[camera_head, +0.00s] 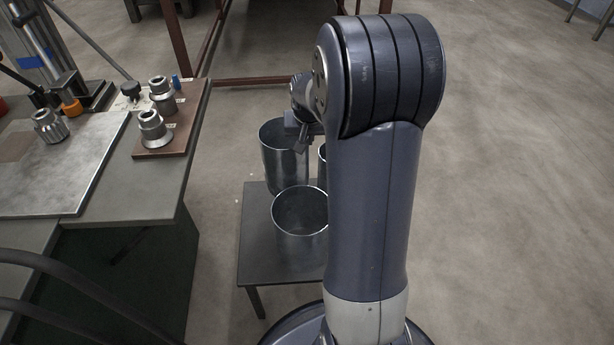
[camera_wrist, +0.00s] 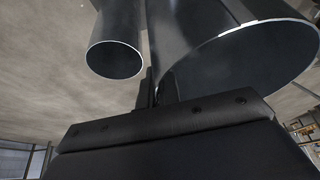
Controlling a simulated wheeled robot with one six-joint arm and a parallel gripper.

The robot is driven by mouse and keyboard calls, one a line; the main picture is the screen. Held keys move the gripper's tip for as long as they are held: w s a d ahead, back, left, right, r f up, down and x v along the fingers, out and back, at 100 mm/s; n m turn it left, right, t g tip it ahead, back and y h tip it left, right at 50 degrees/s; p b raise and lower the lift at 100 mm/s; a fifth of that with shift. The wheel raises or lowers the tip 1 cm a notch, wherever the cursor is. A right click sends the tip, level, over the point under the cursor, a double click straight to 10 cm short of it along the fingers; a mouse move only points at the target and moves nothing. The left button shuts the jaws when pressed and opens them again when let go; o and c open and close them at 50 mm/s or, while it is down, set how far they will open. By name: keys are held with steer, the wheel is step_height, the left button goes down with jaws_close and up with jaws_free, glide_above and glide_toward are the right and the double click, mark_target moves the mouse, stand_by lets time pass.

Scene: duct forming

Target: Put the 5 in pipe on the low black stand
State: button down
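The low black stand (camera_head: 258,240) is a dark, low table left of my arm in the head view. A wide, short metal pipe (camera_head: 299,213) stands upright on it at the front. A taller metal pipe (camera_head: 281,160) is upright at its back edge. A third, narrower pipe (camera_head: 322,166) is mostly hidden by my arm. No size marks are readable. My gripper (camera_head: 304,143) is at the right rim of the taller pipe. In the wrist view, my fingers (camera_wrist: 157,92) straddle the near wall of a wide pipe (camera_wrist: 243,62); whether they clamp it is unclear.
A workbench (camera_head: 120,215) on the left holds a metal plate (camera_head: 75,175) and a brown board (camera_head: 182,132) with several metal fittings. A rust-red frame (camera_head: 250,82) stands behind. The floor (camera_head: 510,200) on the right is clear.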

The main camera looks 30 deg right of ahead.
mark_target(307, 170)
step_height(307, 170, down, 12)
steer(key=b, duration=0.3)
steer(key=shift+b, duration=0.4)
steer(key=shift+r, duration=0.1)
steer(key=c, duration=1.6)
jaws_free()
steer(key=shift+c, duration=0.2)
steer(key=p+v, duration=0.4)
steer(key=v, duration=0.8)
